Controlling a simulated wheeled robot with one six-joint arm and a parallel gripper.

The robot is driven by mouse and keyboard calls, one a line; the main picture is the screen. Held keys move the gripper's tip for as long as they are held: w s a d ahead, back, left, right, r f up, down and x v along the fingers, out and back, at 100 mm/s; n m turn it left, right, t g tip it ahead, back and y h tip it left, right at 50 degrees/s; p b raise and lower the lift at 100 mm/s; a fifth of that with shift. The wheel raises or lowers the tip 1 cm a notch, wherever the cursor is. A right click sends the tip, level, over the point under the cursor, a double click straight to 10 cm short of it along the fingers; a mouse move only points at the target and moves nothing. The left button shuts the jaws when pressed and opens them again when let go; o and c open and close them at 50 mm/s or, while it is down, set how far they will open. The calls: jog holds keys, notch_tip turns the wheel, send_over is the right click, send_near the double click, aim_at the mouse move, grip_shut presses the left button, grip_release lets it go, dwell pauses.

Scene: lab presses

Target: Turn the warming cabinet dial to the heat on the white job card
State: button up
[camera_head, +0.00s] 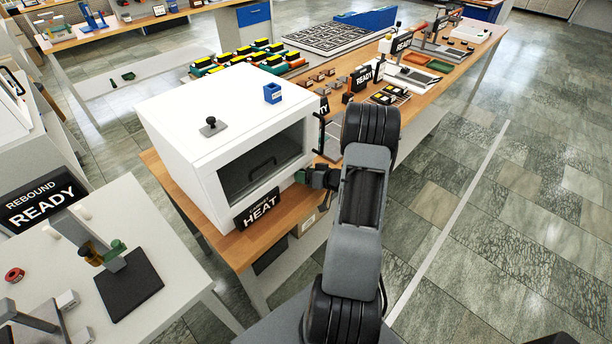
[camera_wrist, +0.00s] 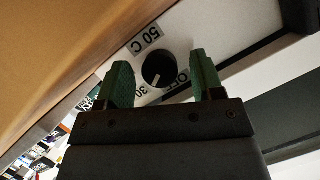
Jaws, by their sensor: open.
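I cannot make out the white job card.
A blue cup (camera_head: 272,93) and a black knobbed piece (camera_head: 211,126) sit on the cabinet top. The wooden bench (camera_head: 428,98) runs back right with parts and "READY" signs. The floor at right is clear.

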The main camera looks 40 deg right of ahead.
jog(key=shift+s, duration=0.1)
jog(key=b+v, duration=0.1)
jog(key=v, duration=1.2)
jog(key=shift+s, duration=0.3)
jog(key=shift+d, duration=0.1)
